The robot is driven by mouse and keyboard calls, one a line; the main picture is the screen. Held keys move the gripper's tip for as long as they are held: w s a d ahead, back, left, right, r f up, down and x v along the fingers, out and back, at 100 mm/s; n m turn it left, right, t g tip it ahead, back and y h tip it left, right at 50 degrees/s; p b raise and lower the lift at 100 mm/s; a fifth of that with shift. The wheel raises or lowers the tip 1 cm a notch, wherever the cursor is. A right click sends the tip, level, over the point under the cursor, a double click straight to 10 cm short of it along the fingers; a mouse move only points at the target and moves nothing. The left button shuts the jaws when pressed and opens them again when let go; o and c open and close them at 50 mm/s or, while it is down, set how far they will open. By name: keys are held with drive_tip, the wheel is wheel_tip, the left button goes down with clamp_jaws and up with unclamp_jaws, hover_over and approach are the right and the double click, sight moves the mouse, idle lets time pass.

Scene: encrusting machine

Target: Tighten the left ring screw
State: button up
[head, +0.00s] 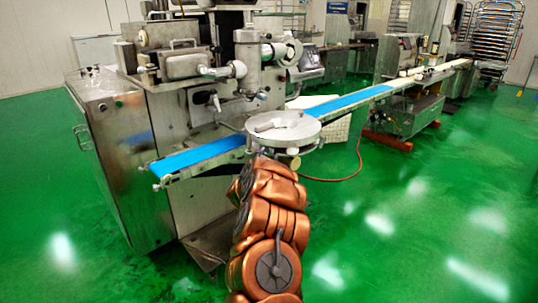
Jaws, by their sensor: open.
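The encrusting machine (175,115) stands left of centre, a steel body with pipes and a vertical cylinder (247,70) on top. A pale ring-like joint (239,69) sits at the left of this cylinder, and another round fitting (267,52) at its right. Which of these carries the left ring screw is too small to tell. My copper-coloured arm reaches up from the bottom centre and ends just below a round steel disc (298,126) in front of the machine. My gripper cannot be made out there. I see nothing held.
A blue conveyor belt (198,157) runs from the machine's front to the far right, passing behind the disc. A red hose (345,178) lies on the green floor. Tray racks (497,35) stand at the back right. The floor at the front left and right is clear.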

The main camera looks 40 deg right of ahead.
drive_tip(key=shift+w+d, duration=0.35)
drive_tip(key=shift+d, duration=0.2)
drive_tip(key=shift+f, duration=0.1)
clamp_jaws()
